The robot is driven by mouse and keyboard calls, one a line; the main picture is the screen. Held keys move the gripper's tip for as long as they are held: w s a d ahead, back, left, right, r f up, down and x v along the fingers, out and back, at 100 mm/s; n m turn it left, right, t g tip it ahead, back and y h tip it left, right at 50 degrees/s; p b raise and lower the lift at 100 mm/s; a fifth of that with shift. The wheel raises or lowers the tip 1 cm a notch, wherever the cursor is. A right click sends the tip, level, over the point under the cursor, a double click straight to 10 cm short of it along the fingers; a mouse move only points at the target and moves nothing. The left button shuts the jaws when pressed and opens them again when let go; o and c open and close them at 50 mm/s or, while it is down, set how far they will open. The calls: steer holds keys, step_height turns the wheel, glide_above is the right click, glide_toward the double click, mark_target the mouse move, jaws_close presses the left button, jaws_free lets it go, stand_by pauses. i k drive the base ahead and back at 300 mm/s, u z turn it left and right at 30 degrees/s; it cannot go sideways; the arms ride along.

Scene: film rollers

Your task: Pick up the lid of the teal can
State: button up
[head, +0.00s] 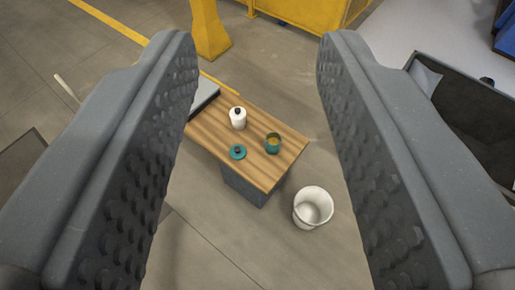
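The teal can (273,143) stands open on a small wooden-topped table (220,145); its inside looks yellowish-brown. A teal lid (237,152) with a dark knob lies on the table to the left of the can, apart from it and near the front edge. My gripper (258,62) is wide open and empty. Its two grey, studded fingers frame the table from left and right, and the table is well beyond them.
A white canister (238,118) with a dark knob stands behind the lid. A grey flat object (203,97) lies at the table's left end. A white bucket (313,207) stands on the floor at right. Yellow structures (208,32) stand behind. A dark open bin (470,120) is far right.

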mark_target(237, 152)
steer(key=u, duration=0.55)
steer(key=i, duration=1.4)
steer(key=u, duration=0.45)
